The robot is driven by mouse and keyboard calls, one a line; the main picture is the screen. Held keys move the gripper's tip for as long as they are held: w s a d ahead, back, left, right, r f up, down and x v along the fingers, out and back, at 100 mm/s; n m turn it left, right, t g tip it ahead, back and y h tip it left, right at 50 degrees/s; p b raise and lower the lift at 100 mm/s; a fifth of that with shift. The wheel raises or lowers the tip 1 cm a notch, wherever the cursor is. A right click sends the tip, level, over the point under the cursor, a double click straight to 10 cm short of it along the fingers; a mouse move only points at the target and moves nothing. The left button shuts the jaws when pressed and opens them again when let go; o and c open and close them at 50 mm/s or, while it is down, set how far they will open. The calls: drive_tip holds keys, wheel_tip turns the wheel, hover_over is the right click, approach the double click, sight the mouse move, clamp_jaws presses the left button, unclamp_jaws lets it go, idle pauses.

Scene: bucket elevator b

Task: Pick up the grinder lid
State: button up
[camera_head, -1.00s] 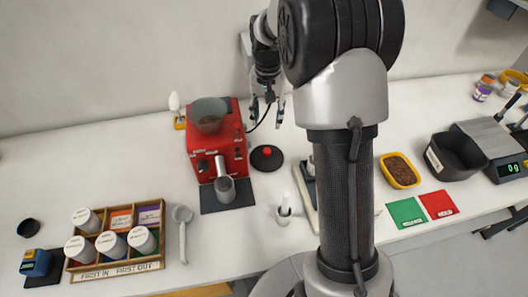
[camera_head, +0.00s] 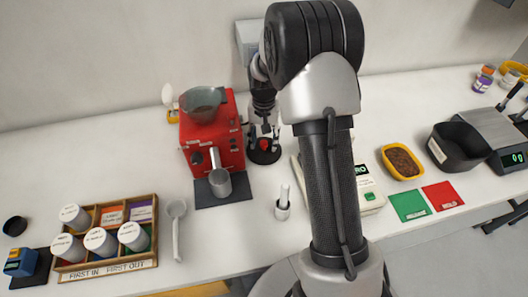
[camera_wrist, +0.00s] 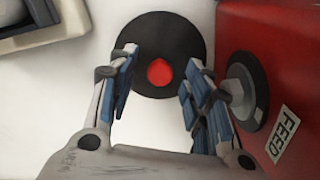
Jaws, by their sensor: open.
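The grinder lid (camera_head: 264,158) is a round black disc with a red knob. It lies on the white table just right of the red grinder (camera_head: 212,135). In the wrist view the lid (camera_wrist: 185,32) is at top centre, with its red knob (camera_wrist: 159,72) between the fingertips. My gripper (camera_head: 264,141) is open, with one finger on each side of the knob (camera_wrist: 163,62). It is low over the lid and partly hides it in the head view. I cannot tell whether the fingers touch the lid.
The grinder's red side (camera_wrist: 285,60) with a round dial (camera_wrist: 245,90) is close to the right finger in the wrist view. A small white mortar with a pestle (camera_head: 283,205) stands nearer the front. Bare table lies between the lid and the mortar.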

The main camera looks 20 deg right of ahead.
wheel_tip(320, 180, down, 2)
drive_tip(key=shift+f, duration=0.2)
drive_tip(key=shift+r, duration=0.1)
drive_tip(key=shift+c, duration=0.5)
clamp_jaws()
